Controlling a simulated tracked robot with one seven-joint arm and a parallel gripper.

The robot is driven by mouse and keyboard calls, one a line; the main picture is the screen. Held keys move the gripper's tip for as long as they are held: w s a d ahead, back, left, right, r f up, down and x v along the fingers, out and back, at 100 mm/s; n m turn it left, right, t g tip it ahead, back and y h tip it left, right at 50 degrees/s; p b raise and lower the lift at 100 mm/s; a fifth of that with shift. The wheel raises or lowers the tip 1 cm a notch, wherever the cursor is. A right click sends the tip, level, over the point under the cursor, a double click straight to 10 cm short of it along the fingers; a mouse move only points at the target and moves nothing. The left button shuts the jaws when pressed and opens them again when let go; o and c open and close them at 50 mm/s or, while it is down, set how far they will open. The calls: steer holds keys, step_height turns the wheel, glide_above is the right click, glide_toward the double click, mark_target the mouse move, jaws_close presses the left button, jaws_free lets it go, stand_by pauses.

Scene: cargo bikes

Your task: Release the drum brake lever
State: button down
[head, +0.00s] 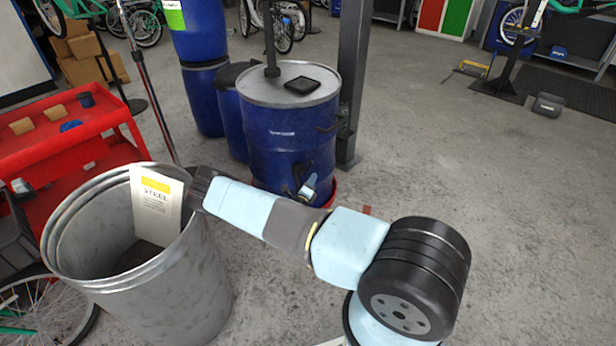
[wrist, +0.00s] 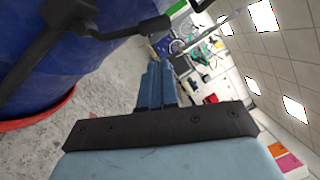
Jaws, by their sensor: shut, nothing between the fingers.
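The blue drum (head: 282,135) with a grey lid stands behind my arm in the head view, and its blue side (wrist: 30,60) fills the left of the wrist view. A black lever-like bar (wrist: 130,29) reaches out from a dark fitting on the drum. In the head view my arm hides much of the area at the drum's foot.
A galvanised bin (head: 190,275) with a white and yellow sheet (head: 156,200) stands close at left. A red cart (head: 85,130) is behind it. A grey post (head: 352,80) rises right behind the drum. Open concrete floor (head: 480,180) lies to the right.

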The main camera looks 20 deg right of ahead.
steer(key=v, duration=1)
steer(key=shift+f, duration=0.2)
steer(key=shift+a+r, duration=0.1)
steer(key=s+d+r+m+g+y, duration=0.1)
steer(key=s+d+r+m+g, duration=0.3)
steer(key=r+m, duration=0.7)
steer(key=s+a+r+m+g, duration=0.15)
steer(key=r+m+g, duration=0.55)
steer(key=r, duration=0.7)
steer(key=s+d+r+m+g+y, duration=0.15)
steer(key=s+r+m+g, duration=0.3)
steer(key=r+m, duration=0.65)
steer(key=s+a+r+m+t+y, duration=0.2)
steer(key=s+r+m+y, duration=0.3)
steer(key=s+r, duration=0.8)
steer(key=s+a+r+m+t+y, duration=0.2)
steer(key=s+r+m+t+y, duration=0.2)
steer(key=s+r, duration=1)
steer(key=shift+s+a+r+m+y, duration=0.35)
steer(key=shift+s+m+y, duration=0.3)
steer(key=shift+m, duration=0.95)
steer(key=c, duration=1.8)
jaws_free()
steer(key=shift+c, duration=0.2)
